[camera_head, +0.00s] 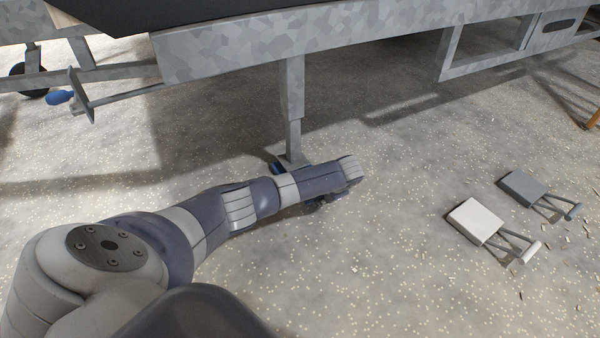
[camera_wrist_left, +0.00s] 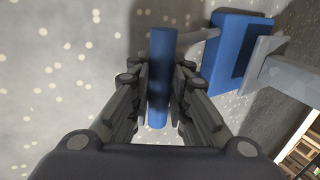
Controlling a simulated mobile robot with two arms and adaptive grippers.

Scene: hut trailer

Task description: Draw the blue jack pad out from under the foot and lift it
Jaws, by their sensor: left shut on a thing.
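The blue jack pad (camera_wrist_left: 226,32) shows in the left wrist view with the grey steel foot (camera_wrist_left: 262,58) over part of it. A grey rod joins the pad to its blue bar handle (camera_wrist_left: 159,48). My left gripper (camera_wrist_left: 158,80) is shut on this handle, with a finger on each side. In the head view only a small blue piece of the pad (camera_head: 277,168) shows beside the foot (camera_head: 291,160) of the trailer leg; my left arm hides the rest. My left gripper (camera_head: 312,206) is low over the floor there, mostly hidden. My right gripper is out of view.
The trailer's steel frame (camera_head: 300,40) runs above the leg (camera_head: 292,100). A crank with a blue grip (camera_head: 60,97) sticks out at left. A white pad (camera_head: 474,220) and a grey pad (camera_head: 522,186), both with handles, lie at right. Floor between is clear.

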